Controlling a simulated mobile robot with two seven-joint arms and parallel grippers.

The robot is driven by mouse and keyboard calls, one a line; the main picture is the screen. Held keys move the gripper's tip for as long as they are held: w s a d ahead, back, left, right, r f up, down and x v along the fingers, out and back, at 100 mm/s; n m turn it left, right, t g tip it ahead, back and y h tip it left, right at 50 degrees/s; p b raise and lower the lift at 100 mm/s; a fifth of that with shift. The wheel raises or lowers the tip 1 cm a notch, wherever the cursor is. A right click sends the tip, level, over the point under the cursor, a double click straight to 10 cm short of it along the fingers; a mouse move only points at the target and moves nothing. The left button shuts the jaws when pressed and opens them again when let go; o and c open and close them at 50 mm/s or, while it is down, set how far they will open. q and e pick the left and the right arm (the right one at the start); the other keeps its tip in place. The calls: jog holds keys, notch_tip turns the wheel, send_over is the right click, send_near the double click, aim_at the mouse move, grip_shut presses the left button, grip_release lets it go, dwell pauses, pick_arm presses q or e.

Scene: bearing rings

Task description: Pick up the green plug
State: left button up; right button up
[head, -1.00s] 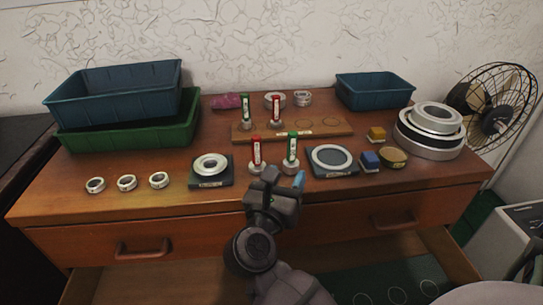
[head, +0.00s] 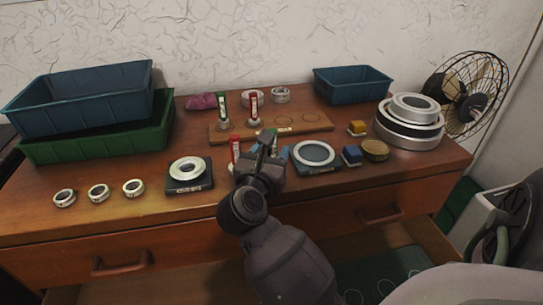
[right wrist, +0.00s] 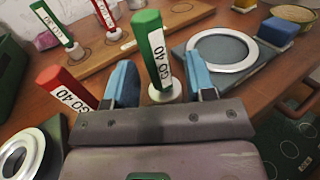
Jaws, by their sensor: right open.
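A green plug (right wrist: 153,48) with a white "GO 40" label stands upright in a pale round base in the right wrist view. It lies between the two blue fingertips of my right gripper (right wrist: 161,82), which is open, with a gap on each side. In the head view my right gripper (head: 268,152) mostly hides this plug. A red plug (right wrist: 66,88) stands just left of the gripper; it also shows in the head view (head: 235,149). Another green plug (head: 219,106) and a red plug (head: 253,105) stand on the wooden board behind. My left gripper is not in view.
The wooden board (head: 296,127) lies behind. Dark square plates with rings flank the front plugs, left (head: 189,184) and right (head: 330,165). Three small rings lie at the front left. Blue and green bins (head: 150,132) stand at the back left, stacked metal rings (head: 408,134) at the right.

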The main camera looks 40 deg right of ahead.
aim_at(271, 152)
jog(key=shift+x, duration=1.65)
jog(key=c, duration=0.8)
jog(key=shift+r, duration=0.1)
grip_shut()
jog(key=shift+r, duration=0.1)
